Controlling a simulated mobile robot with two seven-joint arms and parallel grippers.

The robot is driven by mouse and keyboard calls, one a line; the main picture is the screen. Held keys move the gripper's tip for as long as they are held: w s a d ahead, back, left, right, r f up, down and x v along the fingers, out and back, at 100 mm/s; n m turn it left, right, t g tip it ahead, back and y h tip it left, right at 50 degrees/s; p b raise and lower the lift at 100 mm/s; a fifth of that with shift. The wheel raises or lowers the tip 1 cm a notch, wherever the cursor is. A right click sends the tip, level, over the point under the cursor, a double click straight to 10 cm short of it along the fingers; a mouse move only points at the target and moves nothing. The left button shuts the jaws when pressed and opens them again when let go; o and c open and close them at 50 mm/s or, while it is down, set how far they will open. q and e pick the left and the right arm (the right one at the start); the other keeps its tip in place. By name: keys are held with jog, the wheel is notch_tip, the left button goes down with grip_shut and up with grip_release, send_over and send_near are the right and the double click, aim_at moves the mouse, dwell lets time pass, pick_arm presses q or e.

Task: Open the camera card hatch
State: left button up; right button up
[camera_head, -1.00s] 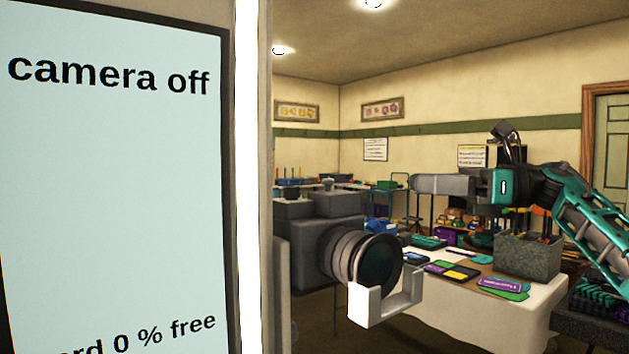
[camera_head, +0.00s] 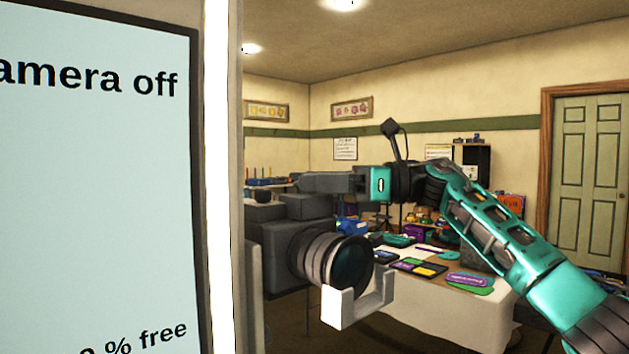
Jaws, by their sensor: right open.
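A dark grey camera (camera_head: 283,232) with a large round lens (camera_head: 336,262) stands left of the middle, its lens turned toward the lower right. I cannot make out its card hatch in this view. A screen (camera_head: 95,200) at the left reads "amera off" and "% free", cut off by the picture edge. My right gripper (camera_head: 305,184) comes in from the right, its grey fingers pointing left, just above the camera's top in the picture. It is open, with nothing seen in it; I cannot tell whether it touches the camera. My left gripper is out of view.
A white U-shaped bracket (camera_head: 355,304) is in front of the lens. A bright white upright strip (camera_head: 220,180) separates the screen from the camera. Behind is a table with a white cloth (camera_head: 440,318) holding coloured cards and boxes. A green door (camera_head: 588,180) is at the back right.

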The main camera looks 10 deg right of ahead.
jog(key=shift+w+a, duration=0.1)
jog(key=shift+a, duration=0.25)
jog(key=shift+c, duration=0.2)
grip_shut()
